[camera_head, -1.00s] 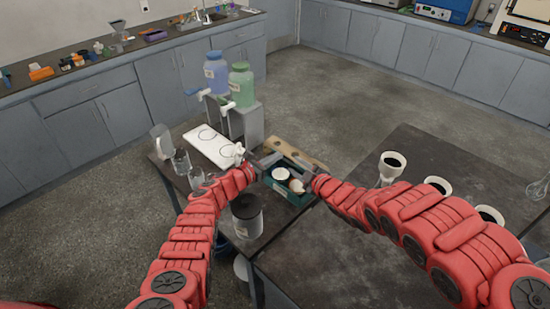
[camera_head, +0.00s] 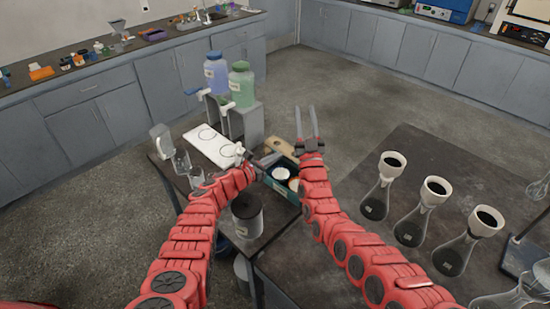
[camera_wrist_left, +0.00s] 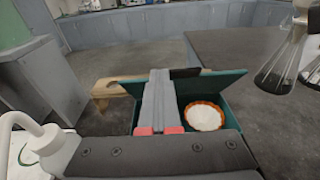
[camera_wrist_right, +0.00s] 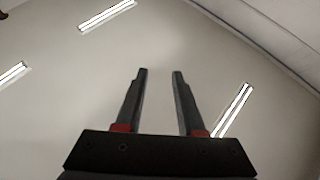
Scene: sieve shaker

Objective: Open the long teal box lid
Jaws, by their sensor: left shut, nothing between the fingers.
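The long teal box (camera_head: 279,187) stands on the dark table and shows its inside, with round white-topped contents. In the left wrist view its teal wall (camera_wrist_left: 216,84) and an orange-rimmed dish of white material (camera_wrist_left: 205,116) are visible. I cannot clearly make out which teal panel is the lid. My left gripper (camera_head: 270,159) is shut and empty over the box's left part; its fingers also show in the left wrist view (camera_wrist_left: 160,78). My right gripper (camera_head: 306,108) is open and empty, raised with its fingers pointing up. My right arm hides part of the box.
A jar with a dark lid (camera_head: 246,207) is in front. Blue (camera_head: 216,73) and green (camera_head: 241,84) bottles stand behind. Several flasks with white funnels (camera_head: 428,212) stand at right.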

